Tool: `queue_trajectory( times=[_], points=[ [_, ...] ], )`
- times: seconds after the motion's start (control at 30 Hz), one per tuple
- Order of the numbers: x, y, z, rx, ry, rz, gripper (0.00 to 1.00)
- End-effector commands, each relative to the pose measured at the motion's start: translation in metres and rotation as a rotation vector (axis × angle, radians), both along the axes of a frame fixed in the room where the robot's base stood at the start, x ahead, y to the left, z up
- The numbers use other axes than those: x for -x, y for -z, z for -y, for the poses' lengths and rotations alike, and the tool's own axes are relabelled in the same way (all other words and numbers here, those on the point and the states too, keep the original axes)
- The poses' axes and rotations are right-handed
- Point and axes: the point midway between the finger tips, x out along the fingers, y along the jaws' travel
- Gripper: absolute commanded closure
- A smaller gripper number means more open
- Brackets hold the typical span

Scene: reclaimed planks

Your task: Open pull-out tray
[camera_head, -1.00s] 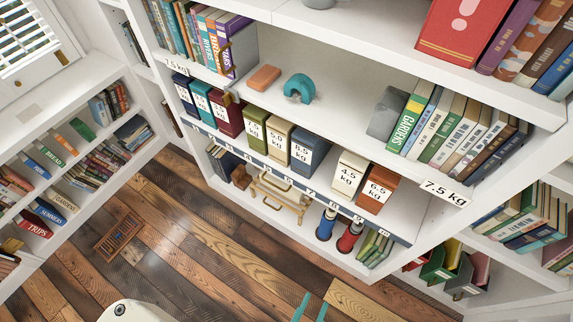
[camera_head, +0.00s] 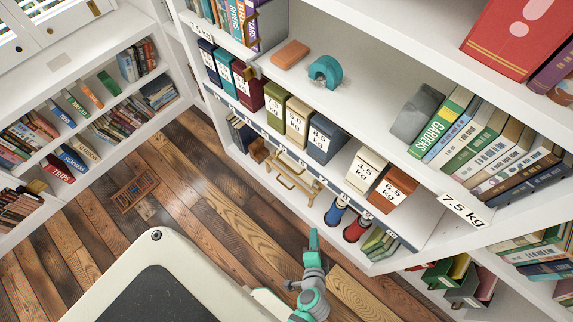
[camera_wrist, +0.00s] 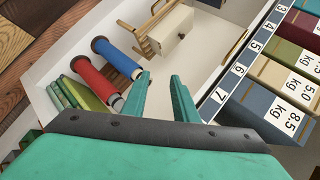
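A dark strip with white number tags (camera_head: 283,145) runs along the shelf edge; it also shows in the wrist view (camera_wrist: 233,78). Labelled weight boxes stand behind it, among them the dark blue 8.5 kg box (camera_head: 326,138). Below it is a white bay (camera_head: 310,207) holding a wooden frame with brass-coloured bars (camera_head: 292,176). I cannot tell for sure which part is the pull-out tray. My gripper (camera_head: 313,236) is teal, in front of and apart from the shelf. In the wrist view its two fingers (camera_wrist: 160,78) are spread with nothing between them.
A teal arch (camera_head: 325,71) and an orange block (camera_head: 290,54) sit on the shelf above.

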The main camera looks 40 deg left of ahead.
Motion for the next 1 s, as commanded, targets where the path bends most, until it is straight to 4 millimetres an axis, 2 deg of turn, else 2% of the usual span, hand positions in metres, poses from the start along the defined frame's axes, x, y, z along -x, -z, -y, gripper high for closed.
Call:
queue_trajectory(
  times=[0.03,0.17,0.3,0.4,0.5,0.63,0.77,1.0],
  points=[
    [-0.019,0.005,-0.017,-0.086,-0.015,-0.034,0.74],
    [-0.053,0.006,-0.06,-0.314,-0.062,-0.137,0.74],
    [-0.085,-0.012,-0.104,-0.537,-0.131,-0.232,0.74],
    [-0.102,-0.029,-0.128,-0.659,-0.178,-0.282,0.74],
    [-0.112,-0.043,-0.143,-0.742,-0.214,-0.315,0.74],
    [-0.118,-0.053,-0.153,-0.795,-0.24,-0.336,0.74],
    [-0.122,-0.053,-0.162,-0.807,-0.246,-0.341,0.74],
    [-0.136,-0.045,-0.197,-0.804,-0.248,-0.341,0.74]
  ],
)
